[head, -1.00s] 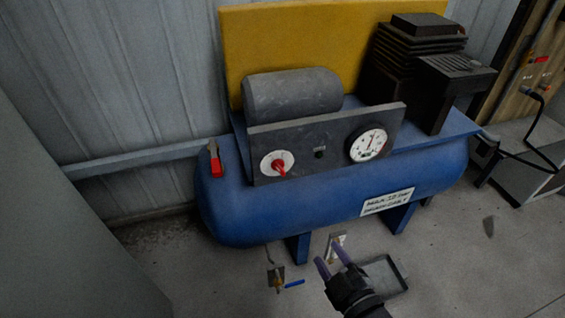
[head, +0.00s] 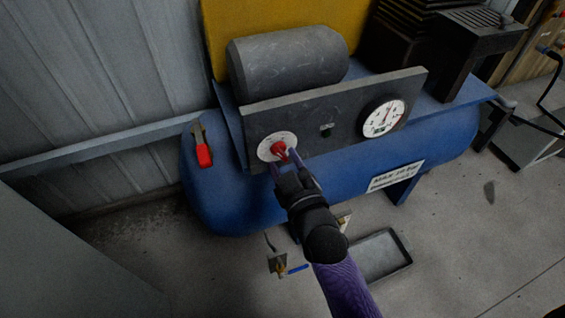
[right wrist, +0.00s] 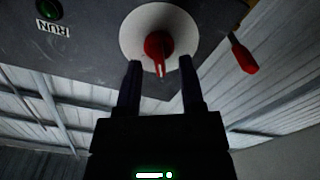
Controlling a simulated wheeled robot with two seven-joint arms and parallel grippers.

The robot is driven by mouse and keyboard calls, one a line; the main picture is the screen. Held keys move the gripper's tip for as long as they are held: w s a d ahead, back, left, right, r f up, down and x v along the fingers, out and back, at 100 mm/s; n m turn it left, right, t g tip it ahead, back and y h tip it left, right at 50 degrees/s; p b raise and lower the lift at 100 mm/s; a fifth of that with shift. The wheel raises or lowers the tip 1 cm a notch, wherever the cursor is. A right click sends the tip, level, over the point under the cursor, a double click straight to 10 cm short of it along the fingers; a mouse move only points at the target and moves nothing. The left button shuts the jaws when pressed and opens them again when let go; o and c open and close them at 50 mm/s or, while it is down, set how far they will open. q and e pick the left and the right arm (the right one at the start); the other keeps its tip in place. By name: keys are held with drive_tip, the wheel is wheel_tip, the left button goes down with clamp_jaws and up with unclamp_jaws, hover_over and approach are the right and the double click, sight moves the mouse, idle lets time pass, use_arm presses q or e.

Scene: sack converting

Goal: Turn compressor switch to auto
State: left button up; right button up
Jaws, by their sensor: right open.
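The compressor switch is a red knob (head: 279,148) on a round white dial (head: 264,153), set at the left end of the grey panel (head: 345,112). It also shows in the right wrist view as a red knob (right wrist: 158,46), its pointer between my fingers. My right gripper (head: 285,160) is open at the knob, one finger to each side of it; I cannot tell whether they touch it. The dial's lettering is too small to read. In the right wrist view my right gripper (right wrist: 158,72) has its tips near the dial's lower edge. My left gripper is not in view.
A round gauge (head: 383,118) and a small green button (head: 326,130) sit right of the switch. A red-handled lever (head: 203,154) is at the left of the blue tank (head: 225,205). A blue-handled drain valve (head: 280,265) and a tray (head: 378,255) lie below.

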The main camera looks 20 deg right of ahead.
drive_tip(key=shift+w, duration=0.4)
drive_tip(key=shift+r, duration=0.1)
clamp_jaws()
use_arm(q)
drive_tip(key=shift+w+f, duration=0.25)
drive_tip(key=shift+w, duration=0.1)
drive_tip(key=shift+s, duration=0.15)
